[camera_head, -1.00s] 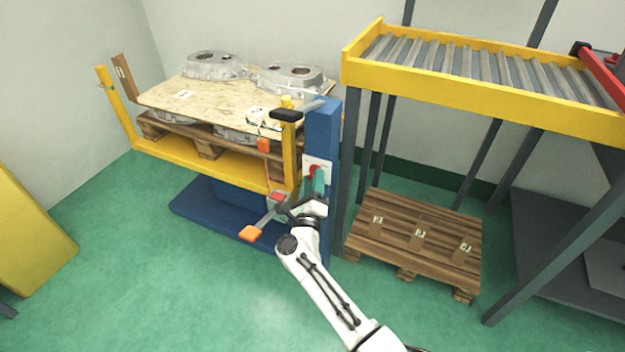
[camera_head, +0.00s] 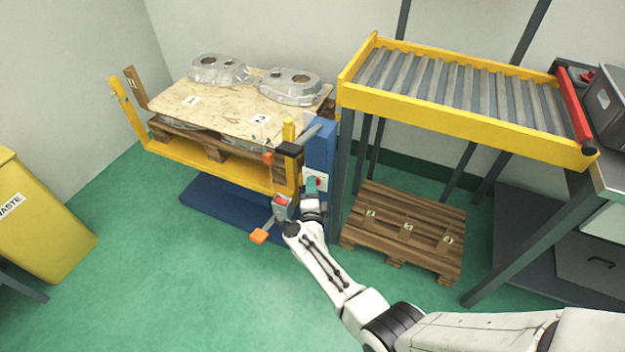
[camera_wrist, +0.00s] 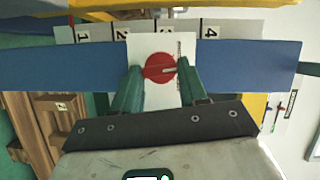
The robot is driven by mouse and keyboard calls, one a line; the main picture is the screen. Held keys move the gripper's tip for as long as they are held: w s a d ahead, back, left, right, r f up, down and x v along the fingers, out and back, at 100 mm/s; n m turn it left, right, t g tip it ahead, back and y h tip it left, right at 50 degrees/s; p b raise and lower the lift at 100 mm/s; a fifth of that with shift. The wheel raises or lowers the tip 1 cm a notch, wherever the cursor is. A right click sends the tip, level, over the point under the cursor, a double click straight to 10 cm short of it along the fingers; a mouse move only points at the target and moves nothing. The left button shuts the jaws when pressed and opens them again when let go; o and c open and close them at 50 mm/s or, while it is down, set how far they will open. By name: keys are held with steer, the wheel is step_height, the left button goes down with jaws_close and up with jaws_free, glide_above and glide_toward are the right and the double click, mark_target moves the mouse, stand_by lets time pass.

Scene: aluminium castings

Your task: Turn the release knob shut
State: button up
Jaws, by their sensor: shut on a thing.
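The release knob (camera_wrist: 159,66) is a round red disc with a pale pointer line, on a white plate (camera_wrist: 160,42) fixed to the blue post (camera_wrist: 60,65). In the wrist view my gripper (camera_wrist: 160,72) has its two green fingers on either side of the knob, closed on it. In the head view my gripper (camera_head: 312,186) is at the blue post (camera_head: 320,150), in front of the white plate (camera_head: 322,178). The knob is mostly hidden there. The pointer line lies nearly level in the wrist view.
The yellow lift frame (camera_head: 220,165) carries a board (camera_head: 225,108) with two aluminium castings (camera_head: 290,84). A roller conveyor (camera_head: 450,85) and a pallet (camera_head: 405,235) are at right. Green floor is clear at front left.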

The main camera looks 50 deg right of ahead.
steer(key=shift+w+a+r+n+g+y+p, duration=0.25)
steer(key=shift+n+g+p, duration=0.4)
steer(key=shift+n+p, duration=0.85)
steer(key=shift+s+d+n+g+y+p, duration=0.1)
steer(key=shift+n+g+y+p, duration=0.4)
steer(key=shift+n+p, duration=0.95)
steer(key=shift+g+h, duration=0.25)
steer(key=shift+g, duration=0.1)
steer(key=o, duration=1.1)
steer(key=shift+c, duration=0.2)
steer(key=p+v, duration=0.7)
steer(key=v, duration=0.3)
steer(key=shift+s+a, duration=0.25)
